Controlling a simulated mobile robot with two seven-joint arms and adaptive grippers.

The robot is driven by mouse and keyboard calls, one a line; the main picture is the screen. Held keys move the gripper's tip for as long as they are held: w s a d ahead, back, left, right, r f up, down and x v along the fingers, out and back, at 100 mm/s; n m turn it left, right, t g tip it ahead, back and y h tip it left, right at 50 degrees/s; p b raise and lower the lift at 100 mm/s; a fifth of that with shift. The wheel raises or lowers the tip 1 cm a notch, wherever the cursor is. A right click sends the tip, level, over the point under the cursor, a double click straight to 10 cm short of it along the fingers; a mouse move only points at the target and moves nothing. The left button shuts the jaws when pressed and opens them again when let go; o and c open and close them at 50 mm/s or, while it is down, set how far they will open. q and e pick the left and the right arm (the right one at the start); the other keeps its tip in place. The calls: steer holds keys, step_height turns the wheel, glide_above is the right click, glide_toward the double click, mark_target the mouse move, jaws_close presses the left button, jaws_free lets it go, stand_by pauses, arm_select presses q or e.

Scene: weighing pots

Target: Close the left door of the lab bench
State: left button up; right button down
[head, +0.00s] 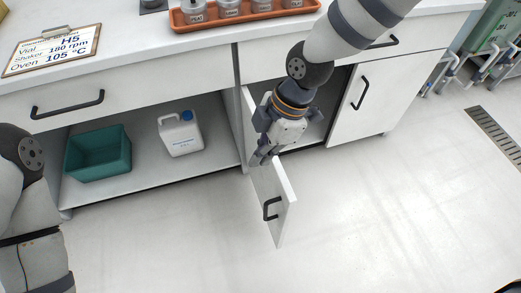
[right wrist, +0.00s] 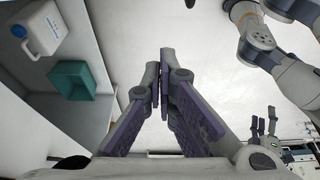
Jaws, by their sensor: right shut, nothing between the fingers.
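The left door (head: 270,188) of the lab bench stands open, jutting out from the cabinet toward me. Its black handle (head: 271,208) is on the face turned left, near the free end. My right gripper (head: 258,160) is shut and empty, at the door's upper part, and hides part of it. I cannot tell whether it touches the door. Its closed fingers also show in the right wrist view (right wrist: 166,60). My left gripper (right wrist: 266,122) shows at the right of the right wrist view with its fingers apart; it is out of the head view.
The right door (head: 358,100) is shut. Left of the open door, an open shelf holds a teal bin (head: 98,153) and a white jug (head: 180,134). An orange tray (head: 243,14) and a clipboard (head: 52,50) lie on the bench top. The floor in front is clear.

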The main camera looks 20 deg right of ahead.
arm_select(q)
steer(key=shift+s+f, duration=0.15)
steer(key=shift+f, duration=0.1)
arm_select(e)
step_height(320, 180, down, 6)
steer(key=d, duration=0.1)
steer(key=shift+d+f, duration=0.25)
steer(key=shift+d, duration=0.15)
